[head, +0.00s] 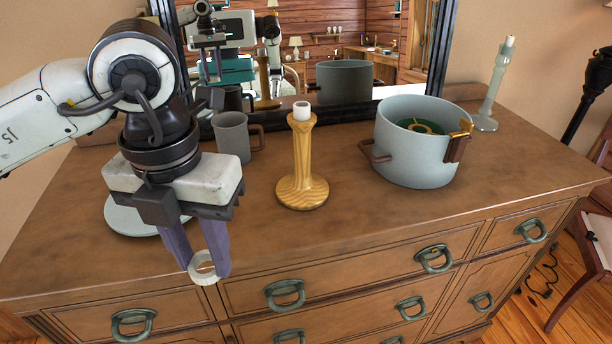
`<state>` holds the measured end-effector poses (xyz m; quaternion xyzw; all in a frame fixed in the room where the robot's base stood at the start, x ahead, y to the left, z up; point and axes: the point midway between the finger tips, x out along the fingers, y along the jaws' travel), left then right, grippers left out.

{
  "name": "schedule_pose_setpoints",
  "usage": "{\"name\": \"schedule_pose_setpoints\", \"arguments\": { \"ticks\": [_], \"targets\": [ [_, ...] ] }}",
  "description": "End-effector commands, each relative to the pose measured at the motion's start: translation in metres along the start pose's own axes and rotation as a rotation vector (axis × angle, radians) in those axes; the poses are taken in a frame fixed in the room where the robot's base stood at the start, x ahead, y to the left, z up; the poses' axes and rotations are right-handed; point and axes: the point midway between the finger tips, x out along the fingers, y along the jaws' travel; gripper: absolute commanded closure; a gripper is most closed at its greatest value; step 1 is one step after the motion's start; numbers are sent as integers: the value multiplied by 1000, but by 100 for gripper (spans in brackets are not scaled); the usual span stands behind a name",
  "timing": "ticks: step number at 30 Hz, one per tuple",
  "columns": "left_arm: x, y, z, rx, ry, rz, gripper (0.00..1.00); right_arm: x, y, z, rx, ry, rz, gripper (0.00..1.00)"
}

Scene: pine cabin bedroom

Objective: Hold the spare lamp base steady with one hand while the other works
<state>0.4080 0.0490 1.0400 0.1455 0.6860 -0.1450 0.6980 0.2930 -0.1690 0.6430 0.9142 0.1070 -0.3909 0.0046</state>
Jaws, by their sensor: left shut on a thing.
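A turned wooden lamp base (301,165) with a white top stands upright in the middle of the dresser top. A pale green lamp base (494,90), also with a white top, stands at the back right corner. I cannot tell which of them is the spare one. My left gripper (206,272) points down at the dresser's front edge, left of the wooden base and apart from it. It is shut on a small pale ring (206,281). My right gripper is not directly in view.
A grey-blue pot (413,153) with things inside stands right of the wooden base. A grey mug (231,136) stands behind left. A pale round plate (126,217) lies partly behind my left gripper. A mirror lines the back. The dresser top (380,215) is clear in front.

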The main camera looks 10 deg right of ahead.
Motion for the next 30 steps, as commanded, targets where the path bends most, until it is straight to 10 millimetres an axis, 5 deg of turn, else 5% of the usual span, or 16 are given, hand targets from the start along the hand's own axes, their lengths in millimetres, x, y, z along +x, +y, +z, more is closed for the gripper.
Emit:
{"name": "schedule_pose_setpoints", "arguments": {
  "ticks": [18, 30],
  "targets": [
    [53, 84, -39, 1485, 4, 5, 88, 1, 1, -5, -1, 9, 1, 79],
    [82, 122, -77, 2413, 6, -15, 88, 0, 0, -2, -1, 5, 1, 79]
  ]
}}
